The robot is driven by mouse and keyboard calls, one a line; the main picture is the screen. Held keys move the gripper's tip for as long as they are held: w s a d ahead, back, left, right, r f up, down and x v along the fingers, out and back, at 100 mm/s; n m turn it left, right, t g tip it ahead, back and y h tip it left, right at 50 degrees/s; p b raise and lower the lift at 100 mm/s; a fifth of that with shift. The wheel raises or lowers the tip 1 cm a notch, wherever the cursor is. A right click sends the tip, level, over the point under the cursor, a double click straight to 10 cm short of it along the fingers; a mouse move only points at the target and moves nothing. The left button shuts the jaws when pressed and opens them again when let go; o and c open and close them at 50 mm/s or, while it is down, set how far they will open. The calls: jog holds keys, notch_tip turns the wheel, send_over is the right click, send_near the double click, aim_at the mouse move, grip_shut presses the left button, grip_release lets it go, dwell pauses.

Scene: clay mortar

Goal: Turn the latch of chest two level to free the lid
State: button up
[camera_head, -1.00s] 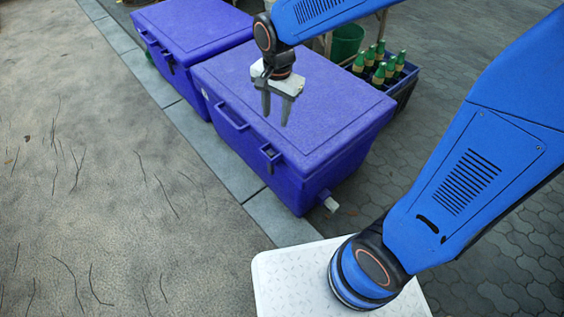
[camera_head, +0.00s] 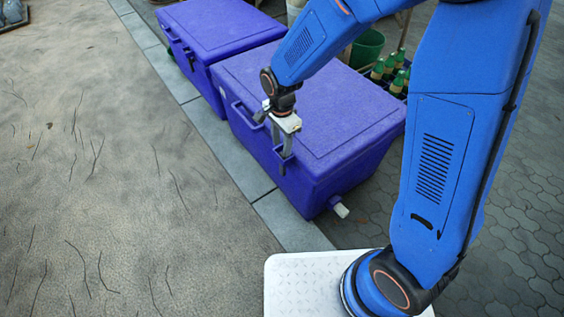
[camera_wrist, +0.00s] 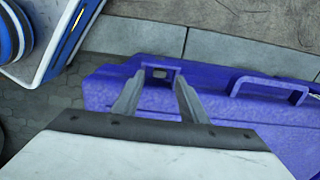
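Two purple-blue chests stand in a row; I see no number on either. The near chest (camera_head: 330,112) has its lid down. Its latch (camera_wrist: 160,72) is on the front face near the lid edge and shows in the wrist view as a small squarish fitting with a pale spot. In the head view my fingers partly cover the latch, and its exact angle is hard to tell. My gripper (camera_head: 281,160) points down at the chest's front edge. In the wrist view its two fingers (camera_wrist: 160,82) are apart, with the latch just beyond and between their tips, and nothing held.
A front handle (camera_wrist: 270,88) sits beside the latch. The far chest (camera_head: 215,40) is closed. A pale spout (camera_head: 340,209) sticks out low on the near chest's side. Green bottles (camera_head: 388,68) and a green bucket (camera_head: 367,48) stand behind. The pavement in front is clear.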

send_over(282, 175)
jog(key=f, duration=1)
jog(key=shift+w+f, duration=0.3)
jog(key=shift+w, duration=0.1)
grip_shut()
